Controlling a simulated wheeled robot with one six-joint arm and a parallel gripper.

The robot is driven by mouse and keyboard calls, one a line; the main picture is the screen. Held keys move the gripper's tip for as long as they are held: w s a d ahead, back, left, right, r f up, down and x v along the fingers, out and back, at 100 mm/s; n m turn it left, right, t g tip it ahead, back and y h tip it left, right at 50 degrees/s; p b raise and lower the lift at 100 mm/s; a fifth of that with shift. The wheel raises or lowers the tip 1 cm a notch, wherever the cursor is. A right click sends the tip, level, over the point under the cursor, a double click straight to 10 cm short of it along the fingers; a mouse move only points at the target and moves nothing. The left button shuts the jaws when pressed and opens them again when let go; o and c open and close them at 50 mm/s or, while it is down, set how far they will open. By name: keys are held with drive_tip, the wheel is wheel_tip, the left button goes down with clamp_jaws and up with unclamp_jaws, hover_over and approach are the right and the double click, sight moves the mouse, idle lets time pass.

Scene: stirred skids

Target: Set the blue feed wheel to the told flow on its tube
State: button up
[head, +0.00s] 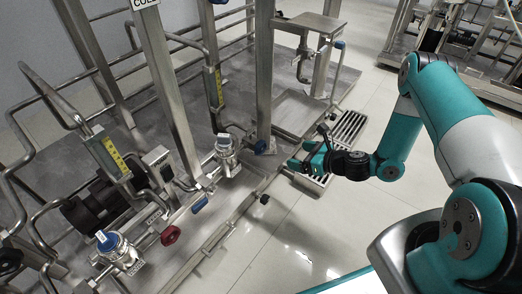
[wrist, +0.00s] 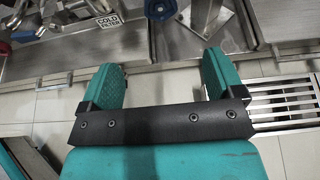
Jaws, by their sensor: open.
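A blue wheel (head: 261,147) sits low on the skid by the foot of a steel post, just left of my gripper (head: 301,160). In the wrist view the blue wheel (wrist: 158,9) is cut by the top edge, ahead of the gap between my fingers. My gripper (wrist: 160,72) is open and empty, its two teal fingers wide apart and short of the wheel. A tube with a yellow scale (head: 218,86) stands upright behind the wheel; another yellow-scaled tube (head: 114,155) is further left. Their readings are too small to tell.
A red wheel (head: 171,235), a blue lever (head: 199,205) and steel valves (head: 226,155) are to the left. A floor grate (head: 347,130) lies behind my gripper. A COLD FILTER label (wrist: 108,20) is left of the wheel. Tiled floor in front of the skid is clear.

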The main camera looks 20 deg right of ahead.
sight(263, 149)
drive_tip(key=b+x, duration=0.2)
drive_tip(key=x, duration=0.3)
drive_tip(key=b+x, duration=0.3)
drive_tip(key=x, duration=0.2)
drive_tip(key=b+x, duration=0.3)
drive_tip(key=x, duration=0.3)
drive_tip(key=shift+s+f, duration=0.1)
drive_tip(key=shift+f, duration=0.2)
drive_tip(key=shift+w+a+b, duration=0.3)
drive_tip(key=shift+w+a, duration=0.05)
drive_tip(key=shift+w, duration=0.15)
drive_tip(key=c, duration=0.9)
